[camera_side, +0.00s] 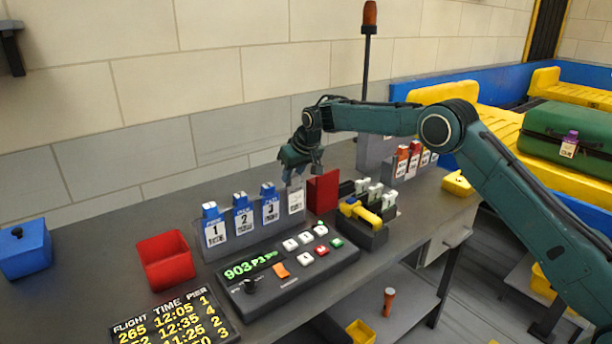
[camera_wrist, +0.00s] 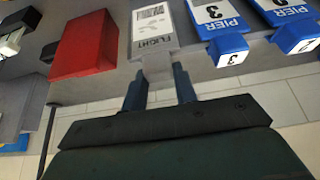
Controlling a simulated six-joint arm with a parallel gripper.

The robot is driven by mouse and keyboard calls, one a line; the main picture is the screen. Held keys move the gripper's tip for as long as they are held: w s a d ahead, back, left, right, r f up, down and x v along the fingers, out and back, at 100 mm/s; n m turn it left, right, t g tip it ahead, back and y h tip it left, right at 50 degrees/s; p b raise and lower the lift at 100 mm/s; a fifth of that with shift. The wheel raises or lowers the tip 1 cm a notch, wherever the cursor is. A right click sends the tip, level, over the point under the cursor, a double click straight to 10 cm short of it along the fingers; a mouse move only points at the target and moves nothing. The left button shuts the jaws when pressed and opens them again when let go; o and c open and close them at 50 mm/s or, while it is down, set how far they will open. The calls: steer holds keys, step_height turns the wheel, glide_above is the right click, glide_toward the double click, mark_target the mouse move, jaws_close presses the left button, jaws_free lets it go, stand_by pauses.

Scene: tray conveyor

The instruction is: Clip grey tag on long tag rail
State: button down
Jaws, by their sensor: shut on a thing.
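The long tag rail (camera_side: 268,234) is a grey upright holder on the bench. Three blue pier tags (camera_side: 242,214), numbered 1, 2 and 3, hang along it. The grey tag (camera_side: 296,201) is upright at the rail's right end, just right of blue tag 3. My gripper (camera_side: 299,176) is above the grey tag and shut on its top. In the wrist view the two fingers (camera_wrist: 158,82) are either side of the grey clip, and the white face of the grey tag (camera_wrist: 155,32) reads FLIGHT. I cannot tell whether the clip is seated on the rail's edge.
A red block (camera_side: 322,193) stands close to the right of the grey tag. A control panel (camera_side: 285,268) lies in front of the rail. A red bin (camera_side: 166,260) is at left.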

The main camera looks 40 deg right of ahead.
steer(key=c, duration=1)
jaws_free()
steer(key=v, duration=1.3)
steer(key=shift+s+r, duration=0.2)
steer(key=shift+r, duration=0.1)
steer(key=shift+s+r, duration=0.1)
